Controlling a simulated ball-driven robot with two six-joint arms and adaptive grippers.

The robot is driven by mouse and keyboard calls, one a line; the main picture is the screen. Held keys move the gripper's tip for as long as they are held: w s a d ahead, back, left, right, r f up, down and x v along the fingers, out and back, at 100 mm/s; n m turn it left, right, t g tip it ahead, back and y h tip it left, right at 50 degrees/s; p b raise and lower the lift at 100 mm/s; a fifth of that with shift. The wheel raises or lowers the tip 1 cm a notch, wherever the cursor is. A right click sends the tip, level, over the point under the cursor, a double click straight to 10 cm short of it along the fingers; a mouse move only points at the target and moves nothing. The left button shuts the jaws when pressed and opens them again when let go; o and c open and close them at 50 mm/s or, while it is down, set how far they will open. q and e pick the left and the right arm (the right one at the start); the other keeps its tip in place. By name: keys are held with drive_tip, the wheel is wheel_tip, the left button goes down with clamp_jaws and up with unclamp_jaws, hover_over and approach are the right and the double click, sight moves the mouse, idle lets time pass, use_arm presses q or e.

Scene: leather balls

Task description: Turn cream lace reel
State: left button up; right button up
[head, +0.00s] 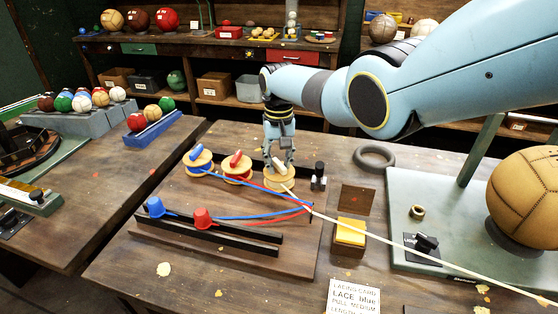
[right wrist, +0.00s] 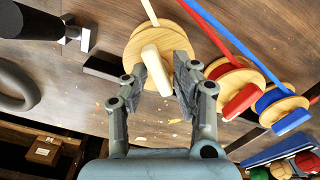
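The cream lace reel (head: 277,183) is a round wooden disc with a cream handle, the rightmost of three reels on a wooden board. In the right wrist view the reel (right wrist: 132,58) lies just beyond my fingers, its cream handle (right wrist: 157,70) standing between them. My right gripper (head: 280,163) points down over this reel. It is open, its fingers (right wrist: 158,78) on either side of the handle with visible gaps. A cream lace (head: 420,250) runs from the reel toward the lower right. My left gripper is not in view.
The red-handled reel (head: 238,168) and blue-handled reel (head: 199,163) stand close to the left. A yellow block (head: 351,231), a grey ring (head: 374,158) and a large tan ball (head: 526,198) are to the right.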

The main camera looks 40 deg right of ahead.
sight(280, 164)
drive_tip(key=shift+o, duration=0.8)
drive_tip(key=shift+d, duration=0.1)
wheel_tip(280, 164, up, 12)
drive_tip(key=f+n, duration=0.1)
drive_tip(key=f, duration=0.3)
drive_tip(key=f+n+b, duration=0.1)
drive_tip(key=f, duration=0.3)
drive_tip(key=f+n, duration=0.2)
drive_tip(key=f, duration=0.2)
drive_tip(key=shift+s+f, duration=0.1)
drive_tip(key=shift+s, duration=0.1)
